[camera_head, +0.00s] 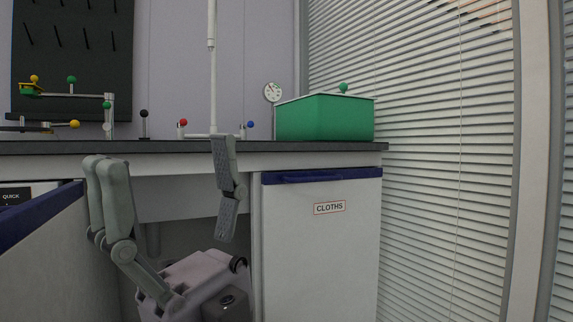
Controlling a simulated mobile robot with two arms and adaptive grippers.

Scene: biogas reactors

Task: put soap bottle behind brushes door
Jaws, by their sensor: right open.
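My right gripper (165,175) is open, its two grey fingers spread wide in front of the bench, with nothing between them. No soap bottle shows in this view. No door with a brushes label can be read. A white panel with a blue top edge (40,250) stands at the lower left, angled out towards me; I cannot tell whether it is the brushes door. My left gripper is not in view.
A shut white door labelled CLOTHS (320,250) is under the bench at right. On the dark worktop (330,147) stand a green bin (325,119) and small valves with coloured knobs. Window blinds (440,150) close off the right side. Beside the CLOTHS door is a shaded space under the bench.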

